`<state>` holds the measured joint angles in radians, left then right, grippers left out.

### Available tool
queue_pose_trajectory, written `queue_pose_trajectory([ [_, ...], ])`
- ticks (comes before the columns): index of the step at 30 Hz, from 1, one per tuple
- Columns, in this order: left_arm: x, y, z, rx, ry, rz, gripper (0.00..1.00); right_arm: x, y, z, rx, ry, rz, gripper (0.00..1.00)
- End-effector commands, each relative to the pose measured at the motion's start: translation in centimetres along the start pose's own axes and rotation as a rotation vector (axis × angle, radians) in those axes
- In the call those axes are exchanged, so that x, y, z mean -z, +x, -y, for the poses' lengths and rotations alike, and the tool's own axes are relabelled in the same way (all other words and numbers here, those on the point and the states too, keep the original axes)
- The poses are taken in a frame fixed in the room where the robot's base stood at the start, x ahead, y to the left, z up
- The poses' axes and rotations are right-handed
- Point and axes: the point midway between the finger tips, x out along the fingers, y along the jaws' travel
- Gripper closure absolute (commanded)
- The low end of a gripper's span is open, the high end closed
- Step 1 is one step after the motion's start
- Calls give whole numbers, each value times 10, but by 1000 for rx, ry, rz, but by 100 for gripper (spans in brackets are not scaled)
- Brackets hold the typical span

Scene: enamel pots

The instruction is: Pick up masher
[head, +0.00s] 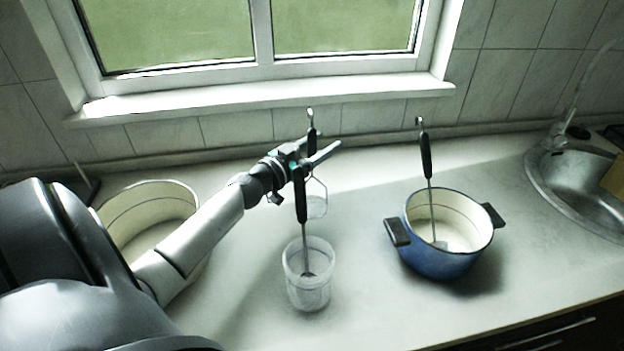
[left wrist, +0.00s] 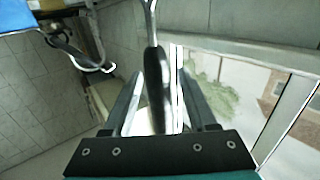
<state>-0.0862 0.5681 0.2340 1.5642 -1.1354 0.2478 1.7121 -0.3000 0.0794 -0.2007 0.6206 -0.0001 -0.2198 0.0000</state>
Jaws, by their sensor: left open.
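The masher (head: 317,206) has a pale, wire-framed head, a black handle and a metal hook at the top. It stands behind a clear cup in the head view; I cannot tell what its head rests on. My left gripper (head: 312,150) is at its handle, with the jaws open. In the left wrist view the black handle (left wrist: 155,82) lies between the open fingers (left wrist: 158,95); contact is not clear. One finger partly hides the handle in the head view. My right gripper is not in view.
Another black-handled utensil (head: 301,200) stands in the clear cup (head: 308,292), close before my gripper. A blue pot (head: 440,262) with a utensil (head: 426,155) stands right. A cream pot (head: 150,190) is behind my arm. The sink (head: 585,190) is far right. Counter between cup and blue pot is clear.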

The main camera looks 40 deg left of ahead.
Motion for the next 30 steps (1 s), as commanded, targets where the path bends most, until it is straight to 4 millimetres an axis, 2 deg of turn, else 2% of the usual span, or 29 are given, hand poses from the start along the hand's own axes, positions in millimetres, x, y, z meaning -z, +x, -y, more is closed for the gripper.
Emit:
queue_pose_trajectory([
  [3, 0, 0, 0, 0, 0, 0, 45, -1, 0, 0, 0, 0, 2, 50],
  [18, 0, 0, 0, 0, 0, 0, 100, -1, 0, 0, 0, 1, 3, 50],
  [30, 0, 0, 0, 0, 0, -1, 100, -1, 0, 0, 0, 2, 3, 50],
])
